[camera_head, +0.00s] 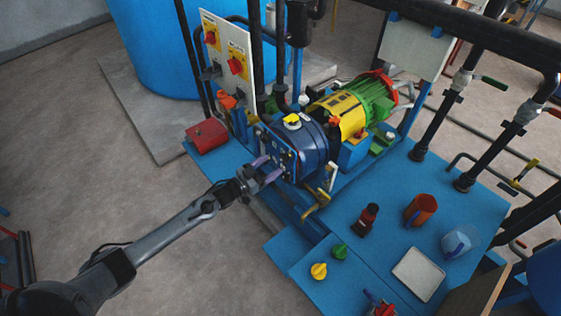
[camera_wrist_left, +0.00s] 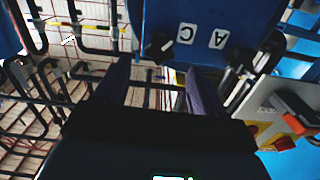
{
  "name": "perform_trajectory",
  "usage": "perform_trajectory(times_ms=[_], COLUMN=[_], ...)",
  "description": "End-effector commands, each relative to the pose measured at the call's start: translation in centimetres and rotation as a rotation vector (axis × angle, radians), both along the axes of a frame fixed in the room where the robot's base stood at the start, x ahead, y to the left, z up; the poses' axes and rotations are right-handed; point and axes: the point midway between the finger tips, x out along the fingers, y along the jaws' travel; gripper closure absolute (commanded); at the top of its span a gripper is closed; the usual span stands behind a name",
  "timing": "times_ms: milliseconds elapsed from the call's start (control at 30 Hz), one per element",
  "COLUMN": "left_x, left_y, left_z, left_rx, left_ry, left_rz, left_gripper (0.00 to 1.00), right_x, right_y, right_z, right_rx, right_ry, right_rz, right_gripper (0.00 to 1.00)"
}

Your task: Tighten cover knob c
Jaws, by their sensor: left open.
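The blue pressure vessel (camera_head: 310,146) stands on a blue skid, with its flat cover (camera_head: 283,150) facing my left arm. In the left wrist view the blue cover (camera_wrist_left: 206,14) carries white labels C and A, seen turned over. A dark knob, cover knob c (camera_wrist_left: 160,46), shows beside label C; a second dark knob (camera_wrist_left: 238,54) is near label A. My left gripper (camera_head: 267,169) is open in front of the cover. In the left wrist view its purple fingers (camera_wrist_left: 158,75) are spread, with knob c just beyond the gap between them. Contact cannot be told.
A red box (camera_head: 207,135) and a switch panel (camera_head: 226,60) stand beside the vessel. A green and yellow motor (camera_head: 355,104) is behind it. The blue table holds an orange mug (camera_head: 420,209), a dark red bottle (camera_head: 367,219), a white tray (camera_head: 418,274) and small knobs (camera_head: 319,271).

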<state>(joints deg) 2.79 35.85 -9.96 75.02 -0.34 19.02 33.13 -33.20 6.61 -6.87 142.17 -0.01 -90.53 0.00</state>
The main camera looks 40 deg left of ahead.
Motion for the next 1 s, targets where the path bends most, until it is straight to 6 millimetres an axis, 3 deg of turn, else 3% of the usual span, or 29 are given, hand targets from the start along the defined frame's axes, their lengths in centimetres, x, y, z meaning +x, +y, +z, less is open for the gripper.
perform_trajectory(times_ms=[200,400,833,867,1000], left_x=[3.2,4.9,5.6,5.6,5.6], left_y=[-0.6,-1.0,-1.1,-1.1,-1.1], left_z=[-0.1,-0.1,-0.1,-0.1,0.0], left_rx=[0.000,0.000,0.000,0.000,0.000], left_ry=[-0.001,0.000,0.001,0.001,0.001], left_rz=[0.000,0.000,0.000,0.000,0.000], left_gripper=[0.31,0.31,0.31,0.32,0.54], right_x=[0.0,0.0,0.0,0.0,0.0], right_y=[0.0,-0.1,-0.2,-0.2,-0.2], right_z=[-0.9,-1.3,-1.4,-1.4,-1.4], right_rx=[0.000,-0.004,-0.009,-0.009,-0.007], right_ry=[0.000,0.000,0.002,0.002,0.002], right_rz=[0.000,0.003,0.006,0.006,0.005], right_gripper=[0.57,0.57,0.57,0.57,0.57])
